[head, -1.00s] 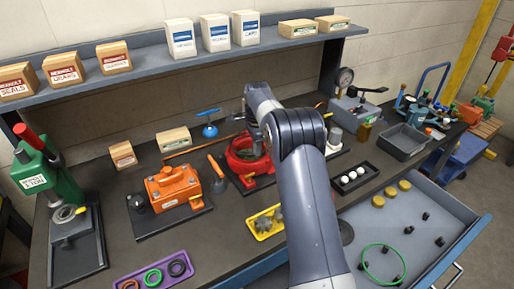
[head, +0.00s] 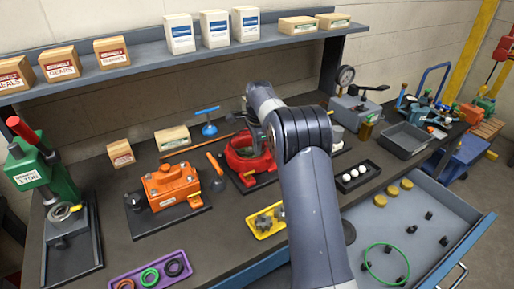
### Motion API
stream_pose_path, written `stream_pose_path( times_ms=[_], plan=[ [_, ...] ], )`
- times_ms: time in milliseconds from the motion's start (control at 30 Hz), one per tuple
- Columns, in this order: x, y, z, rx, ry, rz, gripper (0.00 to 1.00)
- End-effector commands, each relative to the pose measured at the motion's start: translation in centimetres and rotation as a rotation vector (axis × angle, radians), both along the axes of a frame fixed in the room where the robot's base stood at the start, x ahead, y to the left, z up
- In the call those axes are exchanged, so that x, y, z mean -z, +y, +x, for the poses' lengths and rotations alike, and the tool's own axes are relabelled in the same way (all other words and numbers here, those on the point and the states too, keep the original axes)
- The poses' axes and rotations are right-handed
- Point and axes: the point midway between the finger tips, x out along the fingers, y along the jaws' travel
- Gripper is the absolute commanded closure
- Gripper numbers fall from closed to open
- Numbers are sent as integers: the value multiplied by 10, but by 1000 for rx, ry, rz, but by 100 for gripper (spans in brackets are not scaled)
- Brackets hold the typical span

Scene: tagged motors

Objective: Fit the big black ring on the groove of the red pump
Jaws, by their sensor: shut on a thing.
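The red pump (head: 240,163) sits on a dark base plate in the middle of the bench. My gripper (head: 261,143) is over the right side of the pump, pointing down at its top. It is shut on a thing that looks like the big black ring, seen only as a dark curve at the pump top. The fingertips and most of the ring are hard to make out behind my own arm. Whether the ring lies in the groove cannot be told from this view.
An orange pump (head: 172,186) stands to the left. A yellow tray (head: 262,232) with gears and a purple tray (head: 150,268) with small rings lie in front. A white-ball tray (head: 352,184) is to the right. The open drawer (head: 405,225) holds a green ring (head: 385,280).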

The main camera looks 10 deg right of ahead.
Motion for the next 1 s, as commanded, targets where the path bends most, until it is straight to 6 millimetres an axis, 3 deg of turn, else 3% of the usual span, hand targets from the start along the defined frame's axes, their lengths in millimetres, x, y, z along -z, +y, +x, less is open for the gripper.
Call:
stream_pose_path(
  times_ms=[1000],
  plan=[
    [11,0,0,0,1,0,100]
  ],
)
